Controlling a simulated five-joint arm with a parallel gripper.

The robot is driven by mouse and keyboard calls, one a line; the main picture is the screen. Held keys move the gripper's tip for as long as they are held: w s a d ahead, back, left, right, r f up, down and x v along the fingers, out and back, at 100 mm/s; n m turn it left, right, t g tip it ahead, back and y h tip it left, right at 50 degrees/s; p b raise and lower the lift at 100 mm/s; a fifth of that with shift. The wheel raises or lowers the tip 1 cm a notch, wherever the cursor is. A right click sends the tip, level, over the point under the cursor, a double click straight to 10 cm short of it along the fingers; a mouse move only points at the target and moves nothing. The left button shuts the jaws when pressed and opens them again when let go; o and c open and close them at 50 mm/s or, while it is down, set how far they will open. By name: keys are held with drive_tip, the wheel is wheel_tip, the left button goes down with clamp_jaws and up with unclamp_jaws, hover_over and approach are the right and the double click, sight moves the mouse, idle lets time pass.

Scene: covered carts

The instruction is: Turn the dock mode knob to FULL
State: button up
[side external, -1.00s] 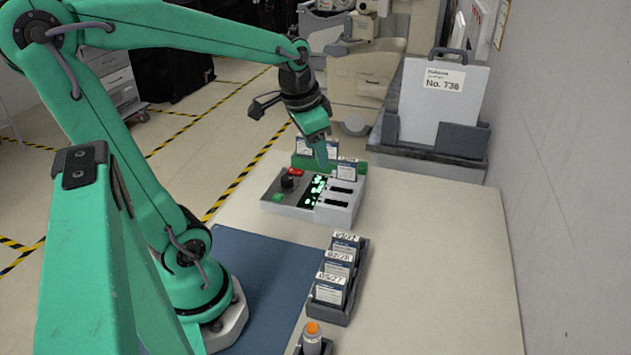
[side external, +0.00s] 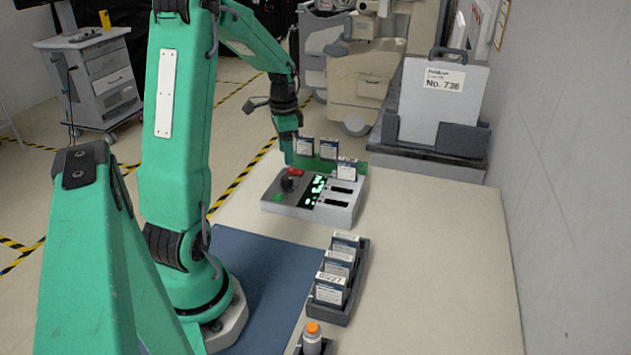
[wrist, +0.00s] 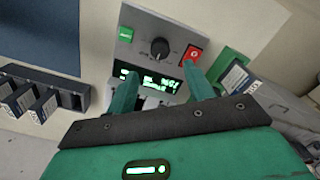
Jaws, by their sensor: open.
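The dock (side external: 340,211) is a grey box on the table with a dark round mode knob (side external: 289,183) on its top. In the wrist view the knob (wrist: 160,47) sits between a green button (wrist: 126,35) and a red button (wrist: 192,53), above a lit display (wrist: 150,80). Its markings are too small to read, so I cannot tell its setting. My gripper (side external: 288,160) is open and empty above the dock's back left part, close to the knob. In the wrist view the two fingers of my gripper (wrist: 161,72) are spread, pointing toward the knob, apart from it.
A green holder (side external: 314,163) with cards stands behind the dock, and a card (side external: 347,168) stands upright at its back right. A dark rack (side external: 346,312) of cards and an orange-capped vial (side external: 312,340) are nearer. The table's right side (side external: 430,250) is clear.

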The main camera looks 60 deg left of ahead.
sight(287, 177)
drive_tip(key=shift+f, duration=0.15)
drive_tip(key=shift+f, duration=3.8)
drive_tip(key=shift+c, duration=0.2)
drive_tip(key=c, duration=0.9)
